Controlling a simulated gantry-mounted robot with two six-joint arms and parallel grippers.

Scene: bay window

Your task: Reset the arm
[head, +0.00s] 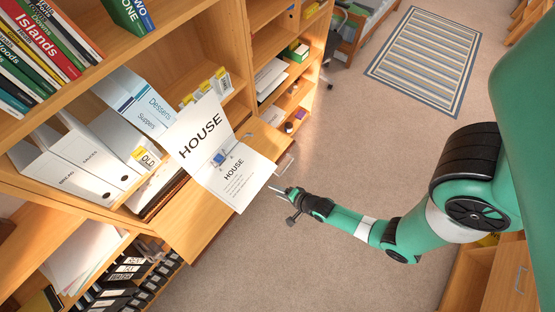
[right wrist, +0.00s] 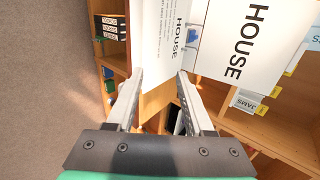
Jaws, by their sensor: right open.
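My right arm (head: 385,233) is green with black joints and reaches in from the right in the head view. Its gripper (head: 278,190) is open, just right of the white HOUSE booklet's lower right edge. In the right wrist view the two fingers (right wrist: 159,80) are spread apart, with the booklet beyond their tips; I cannot tell whether they touch it. The white HOUSE booklet (head: 205,133) stands opened out, with a small blue clip or picture near its middle. It also shows in the right wrist view (right wrist: 238,40). My left gripper is not in view.
The wooden bookcase (head: 215,238) fills the left, with books (head: 45,45), white binders (head: 75,160) and black boxes (head: 125,275). A striped rug (head: 425,55) lies at the back. A drawer unit (head: 505,280) is at lower right. Carpet (head: 275,265) is clear between them.

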